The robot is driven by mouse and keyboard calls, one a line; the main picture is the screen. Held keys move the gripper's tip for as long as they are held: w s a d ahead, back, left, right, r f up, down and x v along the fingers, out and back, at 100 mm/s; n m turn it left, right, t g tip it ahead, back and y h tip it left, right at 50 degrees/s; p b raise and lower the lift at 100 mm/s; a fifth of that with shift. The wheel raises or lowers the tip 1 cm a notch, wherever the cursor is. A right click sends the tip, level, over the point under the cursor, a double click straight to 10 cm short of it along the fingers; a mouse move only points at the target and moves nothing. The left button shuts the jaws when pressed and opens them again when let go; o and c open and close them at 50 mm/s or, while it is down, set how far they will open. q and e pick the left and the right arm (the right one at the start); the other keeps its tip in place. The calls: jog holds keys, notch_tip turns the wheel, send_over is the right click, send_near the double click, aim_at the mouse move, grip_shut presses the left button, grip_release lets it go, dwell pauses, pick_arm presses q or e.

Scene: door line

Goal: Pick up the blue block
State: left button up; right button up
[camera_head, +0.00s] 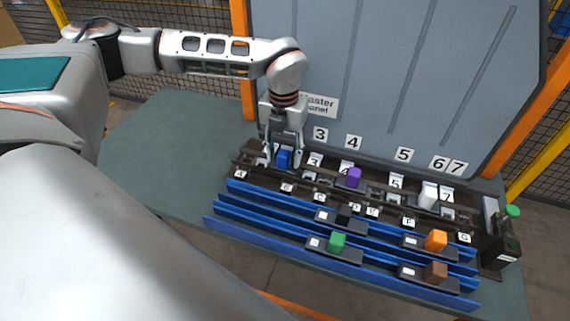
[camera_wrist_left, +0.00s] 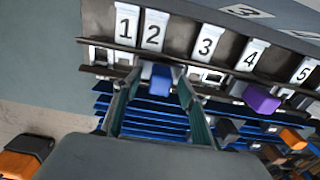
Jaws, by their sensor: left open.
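The blue block (camera_head: 284,158) stands at the left end of the dark rack (camera_head: 330,183), near the slot signs 2 and 3. In the left wrist view, the blue block (camera_wrist_left: 161,76) sits just below the number 2 sign. My left gripper (camera_head: 284,164) points down over it, with one finger on each side. In the left wrist view my left gripper (camera_wrist_left: 157,85) has its fingers apart, with gaps showing beside the block. I cannot tell whether either finger touches it. My right gripper is not in view.
A purple block (camera_head: 354,178) and a white block (camera_head: 428,195) stand farther right on the rack. Black (camera_head: 343,216), orange (camera_head: 436,240), green (camera_head: 337,242) and brown (camera_head: 435,271) blocks sit along the blue rails (camera_head: 270,229). A grey panel (camera_head: 380,80) rises behind. The table's left side (camera_head: 160,140) is clear.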

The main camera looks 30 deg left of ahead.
pick_arm(q)
jog(key=shift+f, duration=0.15)
grip_shut()
jog(key=shift+w, duration=0.1)
